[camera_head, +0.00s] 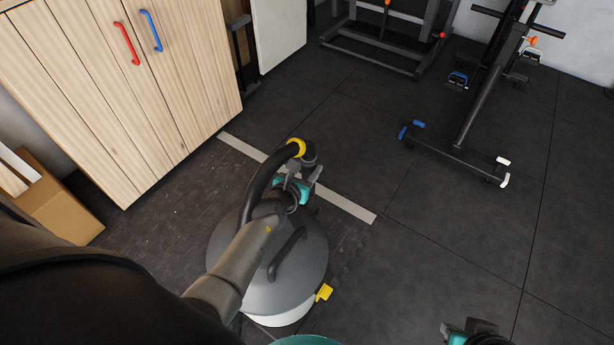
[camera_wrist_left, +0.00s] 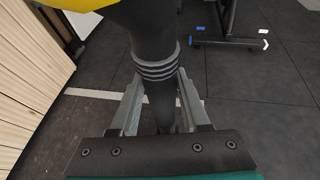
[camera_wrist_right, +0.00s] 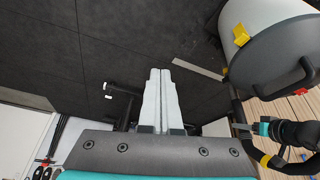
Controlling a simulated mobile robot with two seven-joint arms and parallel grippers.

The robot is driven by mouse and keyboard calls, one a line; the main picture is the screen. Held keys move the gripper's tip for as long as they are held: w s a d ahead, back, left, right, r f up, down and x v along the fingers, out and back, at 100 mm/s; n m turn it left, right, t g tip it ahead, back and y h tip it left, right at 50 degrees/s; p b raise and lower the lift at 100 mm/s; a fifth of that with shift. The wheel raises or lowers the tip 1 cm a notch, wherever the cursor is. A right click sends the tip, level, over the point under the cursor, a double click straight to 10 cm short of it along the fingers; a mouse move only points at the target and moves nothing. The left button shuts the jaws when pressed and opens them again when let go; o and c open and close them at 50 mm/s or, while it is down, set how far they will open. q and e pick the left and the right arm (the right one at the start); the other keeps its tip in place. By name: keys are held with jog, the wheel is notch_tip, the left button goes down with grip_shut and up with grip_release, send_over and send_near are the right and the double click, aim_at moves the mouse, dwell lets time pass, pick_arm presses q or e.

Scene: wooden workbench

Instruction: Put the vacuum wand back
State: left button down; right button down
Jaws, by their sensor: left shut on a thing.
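The vacuum wand (camera_wrist_left: 155,62) is a dark tube with ribbed rings, standing between the fingers of my left gripper (camera_wrist_left: 160,110) in the left wrist view. My left gripper is shut on it. In the head view, my left gripper (camera_head: 299,187) is above the far side of the vacuum canister (camera_head: 308,252), which has a grey lid, white body and yellow latch. A black hose (camera_head: 258,180) with a yellow ring (camera_head: 297,148) curves up to the held part. The wand's lower end is hidden. My right gripper (camera_wrist_right: 160,100) is shut and empty in the right wrist view.
A wooden cabinet (camera_head: 130,90) with red and blue handles stands at the left, a cardboard box (camera_head: 58,205) beside it. A gym bench frame (camera_head: 470,125) stands at the right. A pale strip (camera_head: 345,202) crosses the dark floor. The floor at right centre is clear.

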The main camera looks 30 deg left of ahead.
pick_arm(q)
jog(key=shift+f, duration=0.45)
jog(key=shift+s+f+b, duration=0.15)
jog(key=shift+f+b, duration=0.1)
jog(key=shift+b, duration=0.35)
pick_arm(e)
jog(key=shift+w+a+r+t+y, duration=0.2)
jog(key=shift+w+a+t+y, duration=0.05)
jog(key=shift+w+a+t, duration=0.3)
jog(key=shift+w+a+r+t+y, duration=0.15)
jog(key=shift+w+a+t+y, duration=0.1)
jog(key=shift+w+a+t, duration=0.3)
jog(key=shift+a, duration=0.1)
pick_arm(q)
jog(key=shift+f, duration=0.1)
jog(key=shift+c, duration=1.9)
grip_release()
jog(key=shift+f, duration=0.15)
pick_arm(e)
jog(key=shift+w+a, duration=0.1)
jog(key=shift+a, duration=0.05)
jog(key=shift+d, duration=0.2)
